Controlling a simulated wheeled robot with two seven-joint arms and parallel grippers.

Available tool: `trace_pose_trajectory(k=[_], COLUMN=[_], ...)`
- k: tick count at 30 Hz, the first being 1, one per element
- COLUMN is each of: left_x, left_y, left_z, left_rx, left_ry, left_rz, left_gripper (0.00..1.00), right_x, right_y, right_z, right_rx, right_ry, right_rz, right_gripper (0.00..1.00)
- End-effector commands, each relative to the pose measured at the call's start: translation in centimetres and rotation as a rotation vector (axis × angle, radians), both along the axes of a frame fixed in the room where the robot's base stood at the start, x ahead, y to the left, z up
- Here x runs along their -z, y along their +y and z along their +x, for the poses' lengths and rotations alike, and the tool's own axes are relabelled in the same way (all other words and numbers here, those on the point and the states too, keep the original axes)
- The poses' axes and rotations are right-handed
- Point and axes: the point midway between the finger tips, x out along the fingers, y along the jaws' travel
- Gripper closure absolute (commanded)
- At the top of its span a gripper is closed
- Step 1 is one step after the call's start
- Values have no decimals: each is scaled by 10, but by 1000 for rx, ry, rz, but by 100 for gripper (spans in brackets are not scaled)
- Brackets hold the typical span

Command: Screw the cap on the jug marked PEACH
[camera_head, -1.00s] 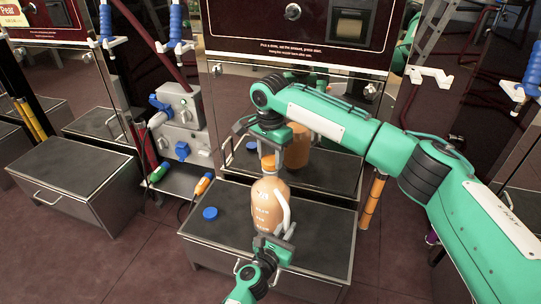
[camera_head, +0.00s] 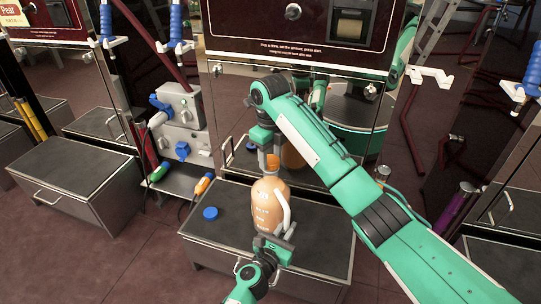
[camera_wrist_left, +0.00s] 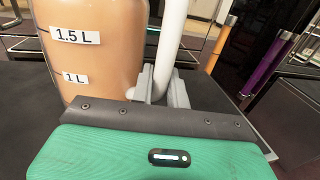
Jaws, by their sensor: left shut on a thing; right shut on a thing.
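The peach-coloured jug (camera_head: 266,208) stands upright on the dark top of a low metal bench. It also shows in the left wrist view (camera_wrist_left: 100,55), with marks reading 1.5 L and 1 L. A name on it cannot be read. My left gripper (camera_head: 275,240) is shut on the jug's white handle (camera_head: 283,211), low down; the handle also shows in the left wrist view (camera_wrist_left: 169,35). My right gripper (camera_head: 269,158) is above the jug's neck, shut on the orange cap (camera_head: 272,163). The fingers partly hide the cap; its seating on the neck cannot be told.
A blue cap (camera_head: 210,213) lies on the bench top (camera_head: 325,225) left of the jug. The mirrored dispenser front stands close behind and reflects the jug. A grey box (camera_head: 181,118) with blue and orange-tipped connectors is at left.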

Motion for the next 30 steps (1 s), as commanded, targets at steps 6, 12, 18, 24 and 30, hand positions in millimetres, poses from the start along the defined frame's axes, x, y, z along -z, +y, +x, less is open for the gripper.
trace_pose_trajectory(k=[6, 12, 18, 24, 30], left_x=[1, 1, 1, 1, 1], left_y=[-1, -1, -1, 0, -1], left_z=[-1, -1, -1, -1, -1], left_rx=[2, 2, 2, 1, 1], left_ry=[2, 2, 2, 2, 2], left_rz=[1, 0, 0, 0, 0], left_gripper=[100, 100, 100, 100, 100], right_x=[-1, -1, 0, -4, -17], right_y=[0, 0, 0, 0, 1], right_z=[1, 1, 0, 1, 3], right_rx=[13, 11, 10, -31, -271], right_ry=[-4, -4, -2, -5, -20], right_rz=[0, 0, -1, 0, -2], right_gripper=[77, 37, 34, 32, 32])
